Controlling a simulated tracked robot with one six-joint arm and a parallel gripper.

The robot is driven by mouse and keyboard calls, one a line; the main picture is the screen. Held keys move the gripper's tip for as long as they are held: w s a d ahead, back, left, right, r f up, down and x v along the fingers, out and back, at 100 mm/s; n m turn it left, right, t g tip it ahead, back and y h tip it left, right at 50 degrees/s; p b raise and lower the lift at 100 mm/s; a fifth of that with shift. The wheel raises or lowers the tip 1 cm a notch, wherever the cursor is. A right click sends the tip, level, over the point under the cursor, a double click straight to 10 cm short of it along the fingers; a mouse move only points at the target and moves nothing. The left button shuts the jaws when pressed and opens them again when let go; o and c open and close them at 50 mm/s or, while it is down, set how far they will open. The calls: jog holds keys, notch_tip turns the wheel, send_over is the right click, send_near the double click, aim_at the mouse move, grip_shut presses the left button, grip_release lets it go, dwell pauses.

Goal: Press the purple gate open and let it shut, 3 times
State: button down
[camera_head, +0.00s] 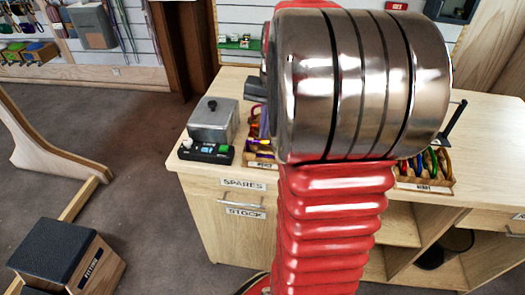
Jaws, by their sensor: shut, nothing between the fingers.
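A bit of purple (264,121) shows at the left edge of my arm, in or behind a small labelled wooden tray (261,162) on the counter. It may be part of the purple-gated piece, but my arm hides most of it and I cannot tell the gate's state. My own large metal joint and red ribbed arm fill the middle of the view. My gripper cannot be made out; it is hidden behind the arm or out of frame.
A dark-topped stool (52,257) stands front left. Carpet between is clear.

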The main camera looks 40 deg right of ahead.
jog(key=shift+f, duration=1.15)
dwell(0.4)
jog(key=shift+r, duration=3.55)
